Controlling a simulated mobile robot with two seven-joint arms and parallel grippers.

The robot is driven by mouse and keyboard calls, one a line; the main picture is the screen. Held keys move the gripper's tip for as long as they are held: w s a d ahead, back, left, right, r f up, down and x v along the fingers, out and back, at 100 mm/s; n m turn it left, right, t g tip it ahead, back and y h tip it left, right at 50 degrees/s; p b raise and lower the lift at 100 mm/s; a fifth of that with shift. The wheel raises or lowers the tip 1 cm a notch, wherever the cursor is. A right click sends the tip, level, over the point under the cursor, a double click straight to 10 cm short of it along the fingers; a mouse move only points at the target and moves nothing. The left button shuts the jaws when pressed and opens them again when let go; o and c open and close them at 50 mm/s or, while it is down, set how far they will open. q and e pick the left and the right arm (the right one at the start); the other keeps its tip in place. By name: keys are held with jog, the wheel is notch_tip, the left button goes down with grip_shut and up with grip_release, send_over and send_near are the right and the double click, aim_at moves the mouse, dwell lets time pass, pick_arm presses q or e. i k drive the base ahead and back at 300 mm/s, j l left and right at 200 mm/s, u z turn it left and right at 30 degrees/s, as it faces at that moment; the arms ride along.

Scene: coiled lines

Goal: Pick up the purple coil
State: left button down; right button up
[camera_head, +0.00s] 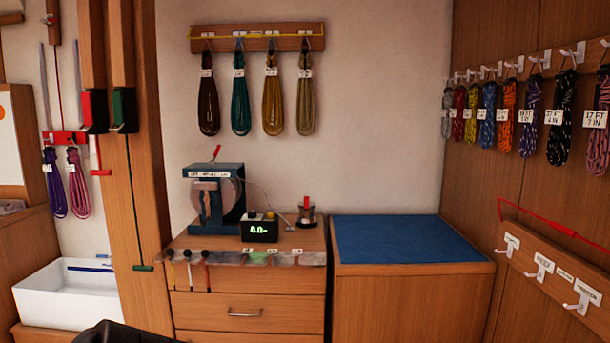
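A purple coil (54,186) hangs at the far left, below a red holder (64,137) on the wall, with a small white tag near its top. A pink-mauve coil (78,184) hangs close beside it on the right. A white basin stands below them. Neither gripper's fingers show. A dark rounded shape at the bottom edge, left of centre, may be part of my own arm; I cannot tell.
A wooden post (137,170) stands right of the purple coil. A white basin (70,305) is below it. A drawer cabinet (247,310) holds a blue machine (228,180) and a display (259,231). The blue-topped counter (400,240) is clear. More coils hang at back and right.

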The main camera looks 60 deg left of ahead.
aim_at(55, 188)
jog(key=u, duration=3.45)
jog(key=i+j+z, duration=0.1)
jog(key=i+j, duration=0.15)
jog(key=i, duration=0.35)
jog(key=i+j, duration=0.3)
jog(key=i, duration=0.35)
jog(key=i+j+z, duration=0.15)
jog(key=i+j, duration=0.15)
jog(key=i, duration=0.3)
jog(key=i+j, duration=0.4)
jog(key=i, duration=0.2)
jog(key=i+j+z, duration=0.15)
jog(key=i+j, duration=0.2)
jog(key=i, duration=0.25)
jog(key=z, duration=1.05)
